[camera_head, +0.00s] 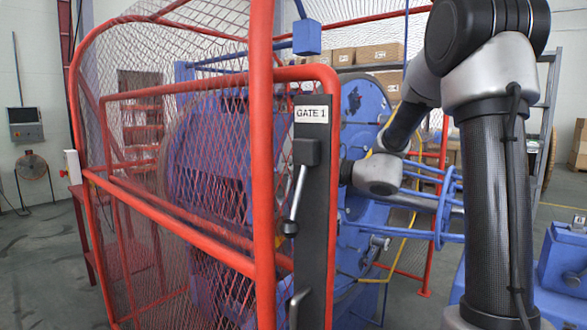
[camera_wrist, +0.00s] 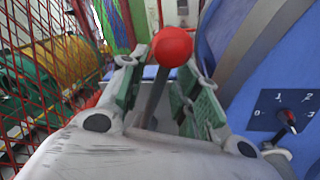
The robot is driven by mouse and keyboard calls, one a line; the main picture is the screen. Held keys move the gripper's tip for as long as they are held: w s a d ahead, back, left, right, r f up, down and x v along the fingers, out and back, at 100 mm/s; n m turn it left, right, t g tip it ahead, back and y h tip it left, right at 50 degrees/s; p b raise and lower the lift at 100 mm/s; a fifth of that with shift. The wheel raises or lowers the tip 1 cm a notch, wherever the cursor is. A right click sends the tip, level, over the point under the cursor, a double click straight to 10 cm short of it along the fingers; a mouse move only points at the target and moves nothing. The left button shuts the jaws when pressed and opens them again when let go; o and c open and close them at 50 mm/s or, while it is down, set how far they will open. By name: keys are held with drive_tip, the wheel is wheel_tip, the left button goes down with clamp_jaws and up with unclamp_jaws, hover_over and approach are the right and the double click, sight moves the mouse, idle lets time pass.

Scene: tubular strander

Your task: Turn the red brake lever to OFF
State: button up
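The brake lever shows in the wrist view as a grey shaft (camera_wrist: 156,98) topped by a round red knob (camera_wrist: 172,46). My gripper (camera_wrist: 164,72) is open around it, with one green-padded finger on each side of the shaft. Gaps show between the pads and the shaft, and I see no clear contact. The knob stands at about the fingertips. In the head view my wrist (camera_head: 374,176) reaches left behind the GATE 1 post, which hides my fingers and the lever. No OFF marking is readable.
A dark dial plate (camera_wrist: 288,112) marked 0 to 3 is on the blue panel, right of my gripper. Red mesh guarding (camera_head: 215,170) and the GATE 1 post (camera_head: 313,215) stand close left of my arm. A blue wheel-like guide (camera_head: 440,205) is just right of my wrist.

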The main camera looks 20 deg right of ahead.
drive_tip(key=shift+a, duration=0.1)
drive_tip(key=c, duration=0.7)
clamp_jaws()
drive_tip(key=shift+w+r, duration=0.1)
drive_tip(key=shift+r, duration=0.05)
